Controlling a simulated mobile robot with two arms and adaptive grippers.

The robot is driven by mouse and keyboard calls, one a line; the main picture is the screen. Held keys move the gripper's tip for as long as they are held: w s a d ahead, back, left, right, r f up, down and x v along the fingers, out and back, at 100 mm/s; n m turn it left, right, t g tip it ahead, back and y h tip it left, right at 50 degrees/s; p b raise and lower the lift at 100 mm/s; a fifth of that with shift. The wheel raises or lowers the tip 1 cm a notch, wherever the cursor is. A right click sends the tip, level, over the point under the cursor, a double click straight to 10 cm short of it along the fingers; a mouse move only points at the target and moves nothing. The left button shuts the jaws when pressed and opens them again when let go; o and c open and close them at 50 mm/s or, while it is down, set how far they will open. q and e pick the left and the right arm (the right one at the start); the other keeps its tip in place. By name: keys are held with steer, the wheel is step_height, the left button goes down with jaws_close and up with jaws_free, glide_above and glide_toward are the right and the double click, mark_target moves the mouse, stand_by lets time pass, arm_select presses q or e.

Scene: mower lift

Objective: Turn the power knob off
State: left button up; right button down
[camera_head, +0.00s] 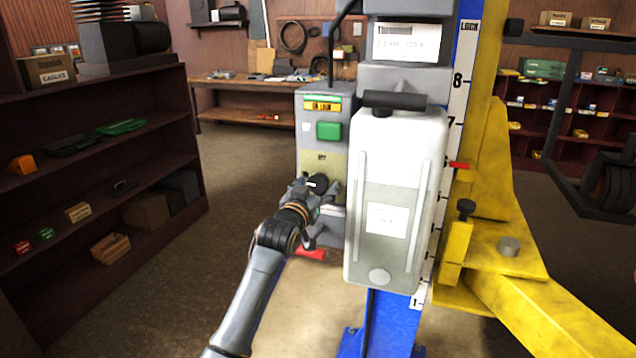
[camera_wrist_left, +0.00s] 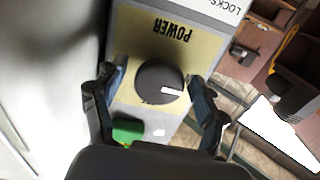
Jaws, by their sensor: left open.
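The power knob (camera_wrist_left: 160,82) is a round black knob with a white pointer mark on a yellow plate marked POWER. In the left wrist view it lies between the two fingers of my left gripper (camera_wrist_left: 162,90), which is open around it. I cannot tell whether the fingers touch it. In the head view the knob (camera_head: 317,182) shows at the tip of my left gripper (camera_head: 318,190), on the front of a grey control box (camera_head: 312,114). The gripper hides part of the box below the knob. My right gripper is not in view.
A green button (camera_head: 329,130) sits above the knob on the box. A white-grey cover (camera_head: 398,150) stands close on the right, by a blue post (camera_head: 392,325) and yellow lift arm (camera_head: 490,255). Shelves (camera_head: 150,137) stand at left. Floor between shelves and box is clear.

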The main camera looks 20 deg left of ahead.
arm_select(q)
steer(key=shift+w, duration=0.3)
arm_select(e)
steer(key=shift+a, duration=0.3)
arm_select(q)
steer(key=shift+c, duration=0.2)
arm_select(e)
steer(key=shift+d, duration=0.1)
arm_select(q)
steer(key=c, duration=1.1)
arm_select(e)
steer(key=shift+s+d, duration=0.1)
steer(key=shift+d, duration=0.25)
